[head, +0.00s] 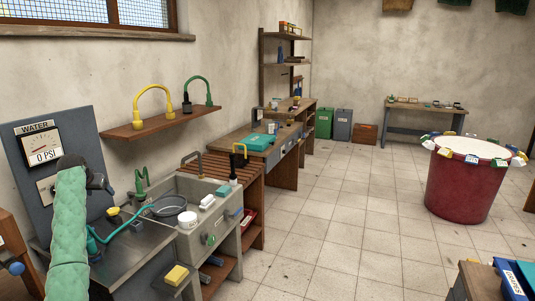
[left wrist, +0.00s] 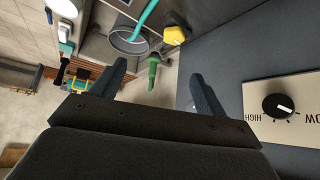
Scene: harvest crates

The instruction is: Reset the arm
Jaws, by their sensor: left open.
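My left arm, in a green padded sleeve, rises at the lower left of the head view. Its dark left gripper (head: 98,182) is in front of the grey water panel (head: 80,125). In the left wrist view the two fingers of the left gripper (left wrist: 158,84) stand apart with nothing held between them. A black dial knob (left wrist: 278,107) on a pale HIGH/LOW plate is right of the fingers, apart from them. In the head view the arm and gripper partly hide the panel. My right gripper is not in view.
A water gauge (head: 43,147) reads 0 PSI. A shelf (head: 160,124) holds yellow and green taps. A red tub (head: 460,188) stands right; the tiled floor (head: 335,215) between is clear.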

